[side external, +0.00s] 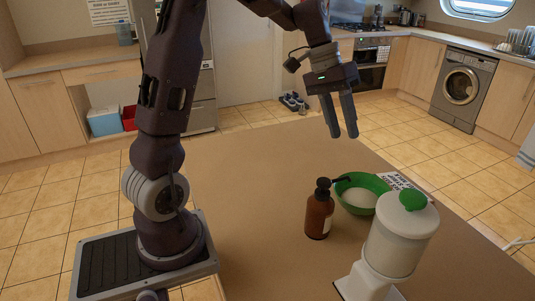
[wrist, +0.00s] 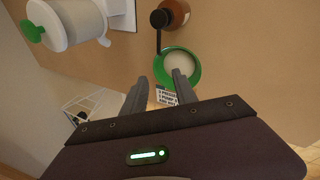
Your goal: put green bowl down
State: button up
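The green bowl (side external: 373,181) rests upright on the brown table, with something whitish inside it. In the wrist view the bowl (wrist: 196,74) lies just beyond my fingertips, nearer the right finger. My gripper (side external: 344,135) hangs above the table, higher than the bowl and apart from it. Its two fingers are spread with nothing between them, and both fingers also show in the wrist view (wrist: 160,77). The near side of the bowl is partly covered by other objects in the side view.
A brown pump bottle (side external: 319,213) stands close beside the bowl, its spout pointing towards the bowl. A white dispenser with a green knob (side external: 399,243) stands in front. A printed card (side external: 402,182) lies behind the bowl. The table's left-middle area (side external: 262,190) is clear.

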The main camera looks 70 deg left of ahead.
jog(key=s+d+r+m+y, duration=0.1)
jog(key=s+d+r, duration=0.15)
jog(key=s, duration=0.35)
jog(key=s+d+r+m+y, duration=0.1)
jog(key=s+d+r+y, duration=0.1)
jog(key=s+d, duration=0.3)
jog(key=s+f+m+t+y, duration=0.1)
jog(key=s+f+t, duration=0.1)
jog(key=s, duration=1.1)
jog(key=shift+s+d+f+t, duration=0.2)
jog(key=shift+d+t, duration=0.2)
jog(key=shift+t, duration=0.3)
